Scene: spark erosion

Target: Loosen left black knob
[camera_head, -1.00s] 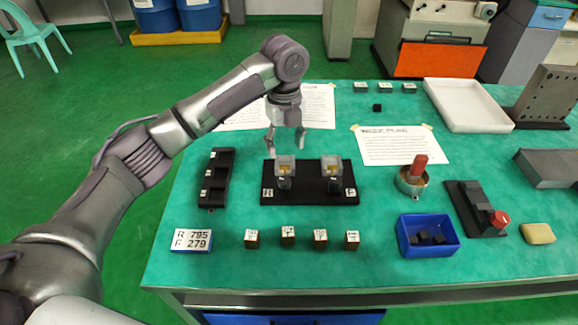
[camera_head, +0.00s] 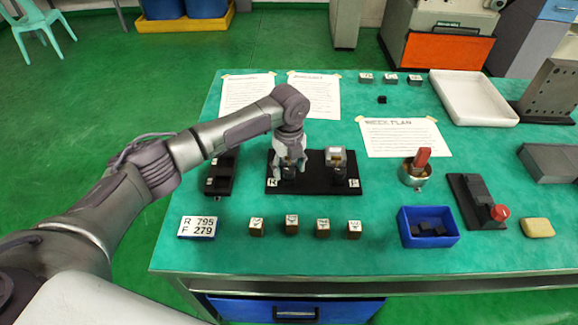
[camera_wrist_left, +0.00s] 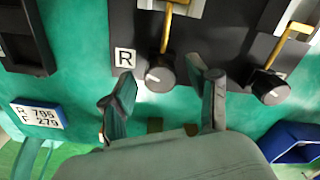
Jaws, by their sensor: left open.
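The left black knob (camera_wrist_left: 160,74) sits on the black base plate (camera_head: 312,184), beside the white R label (camera_wrist_left: 125,58). A brass-coloured part (camera_wrist_left: 167,28) rises behind it in the left wrist view. My left gripper (camera_head: 289,170) is over the R side of the base plate. In the left wrist view my left gripper (camera_wrist_left: 163,88) is open, with one finger on each side of the left knob and a gap to it. The right black knob (camera_wrist_left: 270,87) is outside the right-hand finger. In the head view the left knob is mostly hidden by the gripper.
Small labelled blocks (camera_head: 291,225) stand in a row in front of the base plate. A black rack (camera_head: 218,178) is to its left, and a blue bin (camera_head: 428,241) to its right. A number sign (camera_head: 197,227) stands front left.

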